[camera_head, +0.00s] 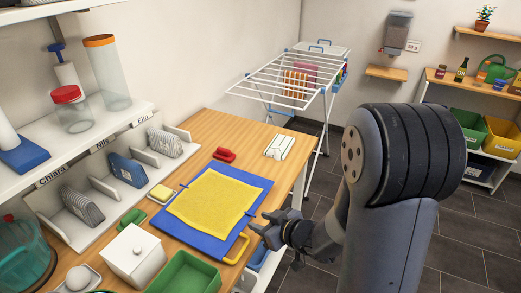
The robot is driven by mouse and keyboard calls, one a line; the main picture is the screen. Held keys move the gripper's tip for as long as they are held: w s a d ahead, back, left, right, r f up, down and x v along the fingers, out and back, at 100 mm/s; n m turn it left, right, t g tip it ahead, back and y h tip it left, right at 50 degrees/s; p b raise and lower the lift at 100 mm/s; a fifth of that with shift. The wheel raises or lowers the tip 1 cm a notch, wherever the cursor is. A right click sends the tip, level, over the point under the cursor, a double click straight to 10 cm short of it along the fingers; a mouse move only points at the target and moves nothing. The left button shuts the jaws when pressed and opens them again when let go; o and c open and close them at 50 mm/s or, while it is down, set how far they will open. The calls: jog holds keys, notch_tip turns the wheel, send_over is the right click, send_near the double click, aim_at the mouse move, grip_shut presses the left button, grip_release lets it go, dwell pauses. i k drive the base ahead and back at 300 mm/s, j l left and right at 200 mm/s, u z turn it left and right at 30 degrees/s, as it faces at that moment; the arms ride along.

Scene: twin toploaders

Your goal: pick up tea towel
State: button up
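A yellow cloth (212,203) that looks like a towel lies spread out, slightly askew, on a blue mat (254,184) on the wooden counter. A striped orange cloth (294,84) and a dull pink cloth (306,72) hang on the white drying rack (275,82) at the back. I cannot tell for sure which of these cloths is the tea towel. My gripper (257,222) is at the counter's right edge, just right of the yellow cloth and apart from it. Its fingers look spread, with nothing seen between them.
A red brush-like object (224,155) and a small white rack (279,147) stand behind the mat. Shelves line the left wall. Dark floor is open at right.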

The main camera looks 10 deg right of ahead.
aim_at(279, 148)
jog(key=i+l+u, duration=0.2)
jog(key=l+u, duration=0.2)
jog(key=i+l+u, duration=0.2)
jog(key=l+u, duration=0.2)
jog(key=i+l+u, duration=0.1)
jog(key=l+u, duration=0.3)
jog(key=i+l, duration=0.1)
jog(key=l, duration=0.6)
jog(key=l+u, duration=0.1)
jog(key=l, duration=0.6)
jog(key=i+l, duration=0.15)
jog(key=l, duration=0.55)
jog(key=u, duration=0.05)
